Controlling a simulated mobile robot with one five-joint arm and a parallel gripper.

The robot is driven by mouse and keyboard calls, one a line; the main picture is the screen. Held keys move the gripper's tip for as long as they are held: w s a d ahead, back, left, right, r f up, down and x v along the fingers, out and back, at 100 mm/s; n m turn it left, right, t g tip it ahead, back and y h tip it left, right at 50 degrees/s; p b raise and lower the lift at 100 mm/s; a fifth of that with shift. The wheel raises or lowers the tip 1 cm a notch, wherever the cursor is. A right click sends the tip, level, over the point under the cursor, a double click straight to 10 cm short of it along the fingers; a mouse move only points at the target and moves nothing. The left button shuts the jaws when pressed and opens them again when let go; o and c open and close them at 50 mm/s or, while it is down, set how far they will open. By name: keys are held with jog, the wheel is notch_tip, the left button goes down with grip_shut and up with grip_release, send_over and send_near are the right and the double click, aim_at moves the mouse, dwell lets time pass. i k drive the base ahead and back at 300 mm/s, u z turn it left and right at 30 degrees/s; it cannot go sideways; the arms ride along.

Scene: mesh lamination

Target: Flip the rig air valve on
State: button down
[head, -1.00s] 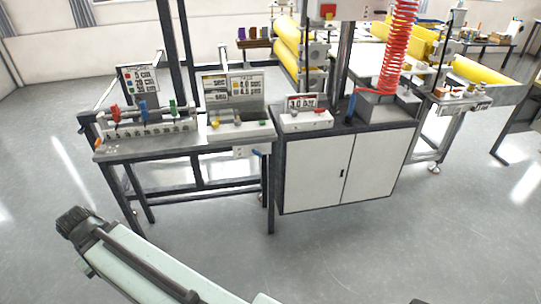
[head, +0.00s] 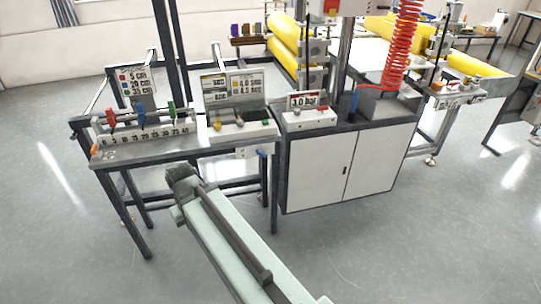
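A small blue lever (head: 262,153) sits beside a white plate (head: 245,152) on the front edge of the left bench, near its right corner. It looks like a valve handle, but its label is too small to read. My pale green arm reaches up from the bottom of the view. Its dark far end, my gripper (head: 182,180), is in front of the left bench, left of and lower in the picture than the blue lever. Its fingers cannot be made out.
The left bench (head: 140,152) carries a slider scale with red, blue and green knobs, and a panel with several small knobs. A white cabinet (head: 315,175) stands right of it, with a 1.0 bar display (head: 304,101). Yellow rollers (head: 284,45) are behind. The floor in front is clear.

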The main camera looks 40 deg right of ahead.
aim_at(259, 152)
jog(key=z, duration=0.1)
jog(key=i, duration=1)
jog(key=u, duration=0.05)
